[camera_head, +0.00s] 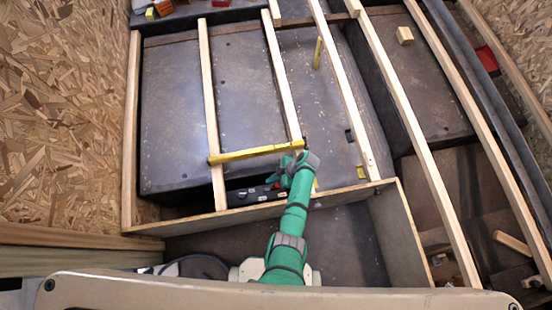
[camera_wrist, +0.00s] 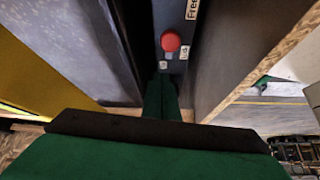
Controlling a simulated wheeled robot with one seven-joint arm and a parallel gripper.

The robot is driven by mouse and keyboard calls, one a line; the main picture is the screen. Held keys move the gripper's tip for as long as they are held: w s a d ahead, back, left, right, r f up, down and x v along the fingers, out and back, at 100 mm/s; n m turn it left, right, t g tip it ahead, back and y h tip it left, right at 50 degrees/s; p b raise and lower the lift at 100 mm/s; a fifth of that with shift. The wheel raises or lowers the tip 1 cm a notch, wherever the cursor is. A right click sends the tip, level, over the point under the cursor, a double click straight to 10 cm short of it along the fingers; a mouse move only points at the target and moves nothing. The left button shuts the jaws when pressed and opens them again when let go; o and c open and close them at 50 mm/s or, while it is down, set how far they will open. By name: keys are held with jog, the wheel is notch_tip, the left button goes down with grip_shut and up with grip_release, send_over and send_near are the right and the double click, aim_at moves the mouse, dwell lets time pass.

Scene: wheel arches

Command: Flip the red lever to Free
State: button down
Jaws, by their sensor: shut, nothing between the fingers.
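The red lever (camera_wrist: 171,41) shows in the wrist view as a round red knob on a narrow dark panel (camera_wrist: 168,15). A white label reading "Free" (camera_wrist: 193,9) is at the top of the panel. A smaller label (camera_wrist: 184,52) sits just below and right of the knob, and its text is hard to read. My gripper (camera_wrist: 162,80) is green, shut and empty, with its tips just below the knob in the picture. I cannot tell whether they touch it. In the head view my gripper (camera_head: 285,176) is by a black unit (camera_head: 245,196) with small red spots.
A yellow bar (camera_head: 255,153) crosses the wooden slats beside my gripper. A low wooden board (camera_head: 240,214) runs in front of the black unit. In the wrist view a yellow surface (camera_wrist: 40,75) is close on the left, and a wood-edged wall (camera_wrist: 245,50) on the right.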

jog(key=w+d+r, duration=0.1)
jog(key=d+r, duration=0.3)
jog(key=d, duration=0.4)
jog(key=shift+w+d+r, duration=0.15)
jog(key=shift+r, duration=0.1)
